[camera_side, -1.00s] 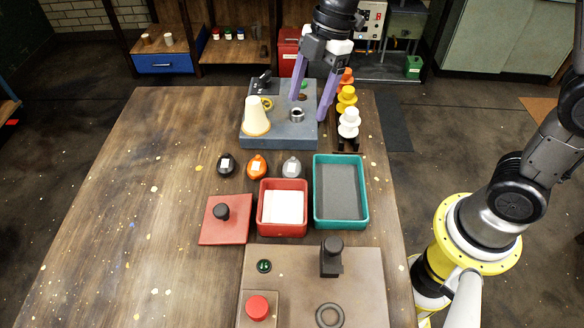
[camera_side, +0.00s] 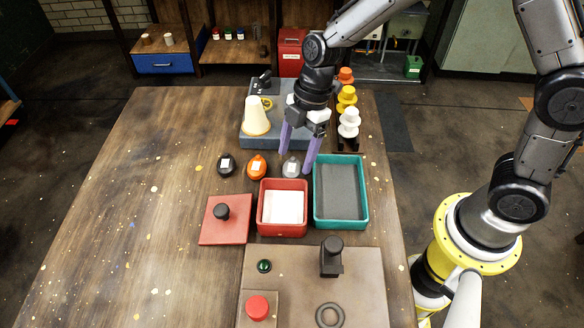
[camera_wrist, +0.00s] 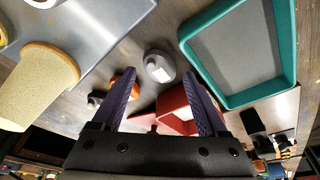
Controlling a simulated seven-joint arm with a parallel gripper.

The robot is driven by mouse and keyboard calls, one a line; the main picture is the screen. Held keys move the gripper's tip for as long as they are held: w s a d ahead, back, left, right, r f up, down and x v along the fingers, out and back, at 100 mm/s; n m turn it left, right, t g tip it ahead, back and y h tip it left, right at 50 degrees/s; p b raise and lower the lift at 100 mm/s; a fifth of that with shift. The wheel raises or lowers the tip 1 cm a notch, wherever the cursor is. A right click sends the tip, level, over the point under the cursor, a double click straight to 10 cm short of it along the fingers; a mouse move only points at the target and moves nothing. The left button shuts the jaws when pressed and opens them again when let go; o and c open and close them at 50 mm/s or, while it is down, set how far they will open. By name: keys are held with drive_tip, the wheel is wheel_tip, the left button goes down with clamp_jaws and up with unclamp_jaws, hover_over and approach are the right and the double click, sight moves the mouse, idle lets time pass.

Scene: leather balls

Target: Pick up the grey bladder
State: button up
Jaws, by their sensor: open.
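The grey bladder (camera_side: 291,167) sits on the wooden table behind the red tray, to the right of the orange bladder. In the wrist view the grey bladder (camera_wrist: 159,66) shows whole, a round grey body with a pale label, just beyond the fingertips and roughly midway between them. My gripper (camera_side: 297,165) is open with its two purple fingers pointing down, one on each side of the grey bladder in the side view. Its fingers also show in the wrist view (camera_wrist: 164,84). I cannot tell the exact height of the fingertips above the table.
An orange bladder (camera_side: 257,168) and a black one (camera_side: 226,165) stand to the left. The red tray (camera_side: 262,232) and teal tray (camera_side: 341,226) are close in front. A blue-grey block (camera_side: 262,143) with a cream cone (camera_side: 256,117) is behind. The table's left side is free.

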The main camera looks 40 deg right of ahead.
sight(292, 170)
drive_tip(key=shift+x, duration=1.3)
drive_tip(key=c, duration=1.1)
drive_tip(key=shift+r, duration=0.15)
